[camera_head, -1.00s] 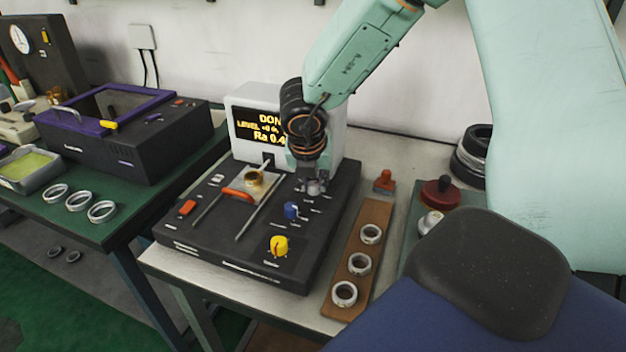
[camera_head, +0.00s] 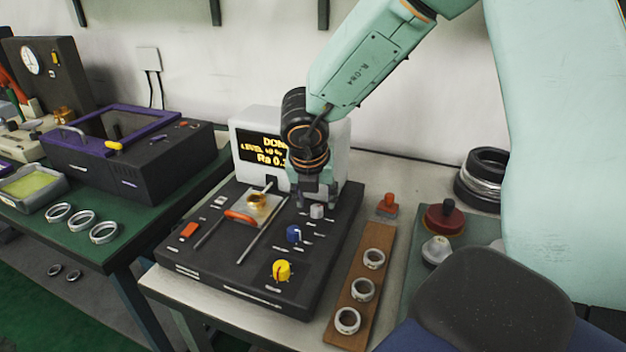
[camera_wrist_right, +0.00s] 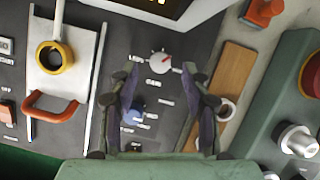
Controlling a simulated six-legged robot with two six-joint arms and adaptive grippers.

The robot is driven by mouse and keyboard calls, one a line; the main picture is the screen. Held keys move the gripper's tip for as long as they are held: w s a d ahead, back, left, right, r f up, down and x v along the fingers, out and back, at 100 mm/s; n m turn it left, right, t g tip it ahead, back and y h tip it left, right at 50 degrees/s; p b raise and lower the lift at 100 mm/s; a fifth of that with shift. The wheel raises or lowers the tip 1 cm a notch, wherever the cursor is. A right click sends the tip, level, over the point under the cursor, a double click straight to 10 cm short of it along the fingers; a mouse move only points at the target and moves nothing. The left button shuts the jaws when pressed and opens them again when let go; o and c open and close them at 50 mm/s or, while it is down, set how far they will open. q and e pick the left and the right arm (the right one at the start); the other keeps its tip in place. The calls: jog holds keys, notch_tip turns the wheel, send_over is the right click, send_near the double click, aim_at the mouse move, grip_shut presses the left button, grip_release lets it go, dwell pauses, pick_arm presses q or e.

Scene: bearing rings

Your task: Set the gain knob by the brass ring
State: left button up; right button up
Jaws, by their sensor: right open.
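The brass ring (camera_head: 258,201) lies on the light carriage plate of the black instrument; it also shows at the upper left of the wrist view (camera_wrist_right: 54,57). A grey knob with a red pointer (camera_wrist_right: 161,62) stands on the panel, also visible in the head view (camera_head: 316,211). A blue knob (camera_head: 294,233) is nearer the front. A "GAIN" label lies between these two; I cannot tell which it names. My right gripper (camera_head: 318,200) is open and empty just above the grey knob, its fingers (camera_wrist_right: 163,78) apart on either side. My left gripper is out of view.
A yellow knob (camera_head: 282,270) is at the panel's front. A display (camera_head: 262,150) stands behind, partly hidden by my arm. A wooden strip (camera_head: 346,306) with three steel rings is to the right, near a red button (camera_head: 445,217). Three more rings (camera_head: 81,221) lie on the left bench.

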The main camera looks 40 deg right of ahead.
jog(key=v, duration=0.9)
jog(key=shift+s, duration=0.15)
jog(key=shift+a, duration=0.1)
